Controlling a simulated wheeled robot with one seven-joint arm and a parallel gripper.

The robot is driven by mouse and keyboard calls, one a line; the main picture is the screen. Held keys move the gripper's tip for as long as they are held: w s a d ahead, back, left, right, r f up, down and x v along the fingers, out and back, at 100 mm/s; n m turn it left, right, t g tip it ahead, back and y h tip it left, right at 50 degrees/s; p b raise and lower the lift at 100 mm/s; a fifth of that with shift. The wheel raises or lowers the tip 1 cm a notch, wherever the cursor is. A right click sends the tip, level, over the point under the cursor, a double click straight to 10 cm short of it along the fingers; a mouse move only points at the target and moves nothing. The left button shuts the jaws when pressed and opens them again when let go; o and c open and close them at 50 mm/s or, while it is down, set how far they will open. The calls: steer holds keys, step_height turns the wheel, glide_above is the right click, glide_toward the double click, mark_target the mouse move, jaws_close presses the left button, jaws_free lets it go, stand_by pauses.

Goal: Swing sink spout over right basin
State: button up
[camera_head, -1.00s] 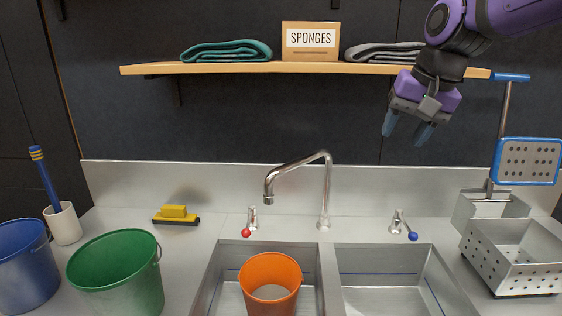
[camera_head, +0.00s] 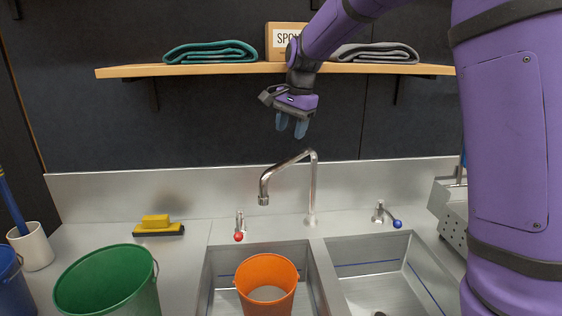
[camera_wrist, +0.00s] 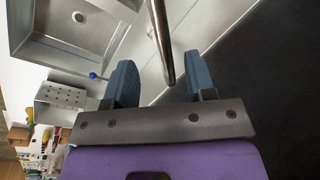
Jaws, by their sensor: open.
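The steel sink spout (camera_head: 314,180) rises between the two basins and its bent arm reaches left, its tip over the left basin (camera_head: 213,280). The right basin (camera_head: 380,268) is empty under it. My gripper (camera_head: 291,127) hangs open above the spout's bend, pointing down, and looks clear of it in the head view. In the wrist view, a metal tube of the spout (camera_wrist: 160,40) shows beyond and between my open fingers (camera_wrist: 163,85); I cannot tell the exact gap.
An orange bucket (camera_head: 267,284) stands in the left basin. A red-knobbed tap (camera_head: 239,225) and a blue-knobbed tap (camera_head: 383,215) flank the spout. The shelf (camera_head: 225,69) is behind my gripper. A green bucket (camera_head: 108,284) stands left; a perforated metal basket (camera_head: 453,227) is at right.

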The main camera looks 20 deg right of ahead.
mark_target(285, 161)
steer(key=f, duration=0.3)
steer(key=w+f, duration=0.1)
steer(key=f, duration=0.2)
steer(key=a+f, duration=0.1)
steer(key=f, duration=0.3)
steer(key=shift+w+a, duration=0.1)
steer(key=shift+w, duration=0.15)
steer(key=shift+c, duration=0.4)
jaws_close()
